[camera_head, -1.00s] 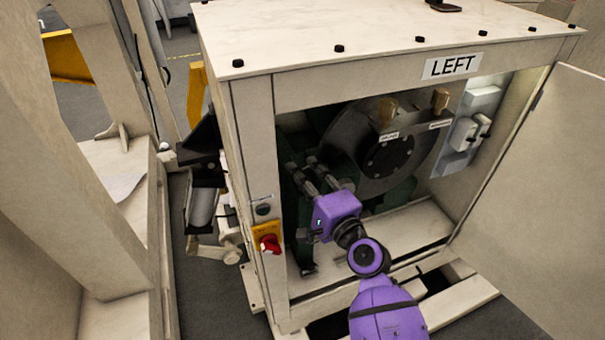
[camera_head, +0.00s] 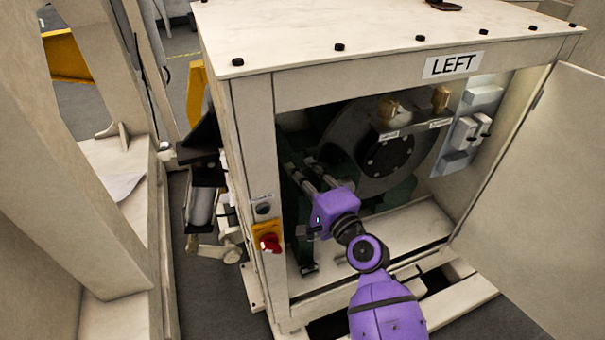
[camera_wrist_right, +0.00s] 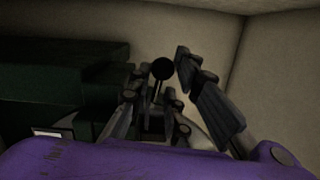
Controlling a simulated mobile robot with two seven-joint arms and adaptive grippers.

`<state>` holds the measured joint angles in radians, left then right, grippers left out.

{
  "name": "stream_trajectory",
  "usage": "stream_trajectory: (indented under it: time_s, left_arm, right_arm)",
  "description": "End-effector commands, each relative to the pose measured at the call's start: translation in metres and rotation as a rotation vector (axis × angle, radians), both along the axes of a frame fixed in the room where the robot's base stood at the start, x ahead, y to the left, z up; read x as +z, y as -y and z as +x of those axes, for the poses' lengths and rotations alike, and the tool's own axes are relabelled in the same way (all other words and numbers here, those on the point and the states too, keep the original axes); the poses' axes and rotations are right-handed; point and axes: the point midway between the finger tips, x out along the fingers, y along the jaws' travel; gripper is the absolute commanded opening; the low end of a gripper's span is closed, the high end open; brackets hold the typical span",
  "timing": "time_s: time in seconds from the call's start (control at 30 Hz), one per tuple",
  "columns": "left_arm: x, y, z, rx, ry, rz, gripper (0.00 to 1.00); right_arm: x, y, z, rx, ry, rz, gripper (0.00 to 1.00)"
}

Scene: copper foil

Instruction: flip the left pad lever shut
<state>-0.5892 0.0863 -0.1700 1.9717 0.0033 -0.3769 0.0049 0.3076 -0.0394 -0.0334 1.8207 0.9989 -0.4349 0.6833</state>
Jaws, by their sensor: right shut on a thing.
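The left pad lever (camera_wrist_right: 161,70) shows in the right wrist view as a thin stem with a round black knob between my fingers. My right gripper (camera_wrist_right: 158,80) is shut on it, with one dark finger on each side. In the head view my right gripper (camera_head: 312,170) reaches into the open cabinet, left of the large dark disc (camera_head: 390,158). The lever is too small and dark to make out there. Where its lower end joins the machine is hidden by the fingers. My left gripper is not in view.
The cabinet marked LEFT (camera_head: 262,95) surrounds my right gripper, with its door (camera_head: 540,190) open to the right. A red switch (camera_head: 269,242) sits on the front post, left of the opening.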

Motion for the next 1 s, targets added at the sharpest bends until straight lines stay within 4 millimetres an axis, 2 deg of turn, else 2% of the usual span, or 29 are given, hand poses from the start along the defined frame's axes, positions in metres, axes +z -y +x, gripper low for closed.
stream_trajectory:
  time_s: [0.27, 0.5, 0.7, 1.0]
  left_arm:
    - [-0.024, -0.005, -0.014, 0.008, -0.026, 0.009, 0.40]
    - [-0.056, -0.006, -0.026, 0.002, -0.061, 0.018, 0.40]
    - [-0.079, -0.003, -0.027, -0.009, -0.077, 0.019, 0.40]
    - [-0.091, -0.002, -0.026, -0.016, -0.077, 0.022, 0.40]
  right_arm:
    - [0.000, 0.007, -0.002, 0.122, 0.009, -0.003, 0.00]
    - [-0.002, 0.015, -0.005, 0.289, 0.009, 0.000, 0.00]
    - [0.001, 0.022, -0.007, 0.405, 0.011, 0.002, 0.00]
    - [0.007, 0.026, -0.007, 0.501, 0.014, 0.006, 0.00]
